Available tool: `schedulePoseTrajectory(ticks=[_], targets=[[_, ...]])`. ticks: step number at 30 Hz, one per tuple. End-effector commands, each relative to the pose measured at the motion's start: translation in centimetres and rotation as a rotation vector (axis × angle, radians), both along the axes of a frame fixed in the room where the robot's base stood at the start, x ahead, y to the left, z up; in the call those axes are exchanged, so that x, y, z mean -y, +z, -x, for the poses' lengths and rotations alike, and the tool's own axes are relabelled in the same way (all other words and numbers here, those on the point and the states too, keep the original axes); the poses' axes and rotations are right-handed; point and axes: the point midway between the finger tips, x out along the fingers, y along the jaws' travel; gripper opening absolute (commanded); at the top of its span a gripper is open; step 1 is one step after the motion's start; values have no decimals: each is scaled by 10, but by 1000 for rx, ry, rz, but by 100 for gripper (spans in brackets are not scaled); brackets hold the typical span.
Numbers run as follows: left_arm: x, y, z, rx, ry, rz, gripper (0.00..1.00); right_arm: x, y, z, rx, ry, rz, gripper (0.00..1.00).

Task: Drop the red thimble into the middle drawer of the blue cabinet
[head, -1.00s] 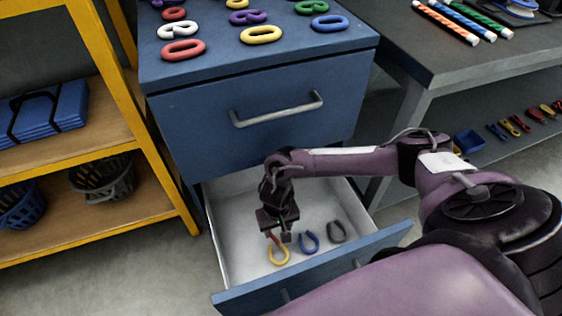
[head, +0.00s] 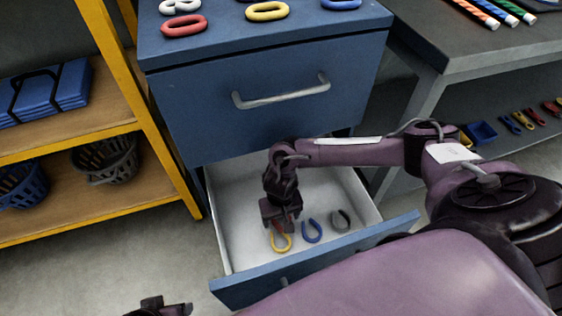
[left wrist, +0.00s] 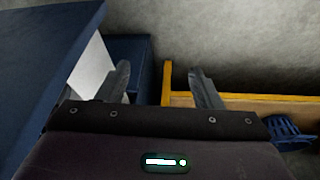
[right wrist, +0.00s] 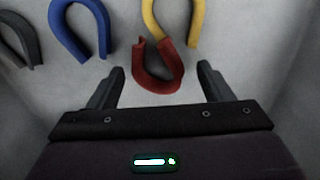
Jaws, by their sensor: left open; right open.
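The blue cabinet (head: 190,122) has an upper drawer shut and the drawer below it (head: 350,250) pulled open. The red thimble (right wrist: 158,78) is a U shape inside that open drawer, against or overlapping the yellow thimble's end. In the head view only a bit of the red thimble (head: 279,227) shows under my right gripper (head: 283,229). That gripper is low inside the drawer, its open fingers on either side of the red thimble and apart from it in the right wrist view. My left gripper (left wrist: 163,82) is open and empty; it also shows at the head view's lower edge (head: 160,306).
Yellow (head: 282,245), blue (head: 312,232) and grey (head: 341,220) thimbles lie in the drawer. Coloured rings, including a red one (head: 184,26), lie on the cabinet top. A yellow-framed shelf (head: 160,135) stands left, a grey bench (head: 450,60) right.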

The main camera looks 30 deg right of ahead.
Motion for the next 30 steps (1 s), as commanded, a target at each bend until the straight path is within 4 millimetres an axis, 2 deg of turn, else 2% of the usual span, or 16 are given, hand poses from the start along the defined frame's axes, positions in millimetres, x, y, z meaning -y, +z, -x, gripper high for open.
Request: schedulePoseTrajectory(ticks=[5, 12, 18, 30], targets=[[1, 1, 0, 2, 0, 2, 60, 0, 6, -1, 2, 1, 0, 73], [-22, 11, 8, -108, 38, -62, 60, 0, 48, 0, 1, 1, -1, 73], [-36, 16, 16, -185, 66, -100, 60, -1, 73, 0, 0, 1, 0, 73], [-40, 15, 19, -209, 73, -110, 60, -1, 78, 0, 0, 0, 0, 73]])
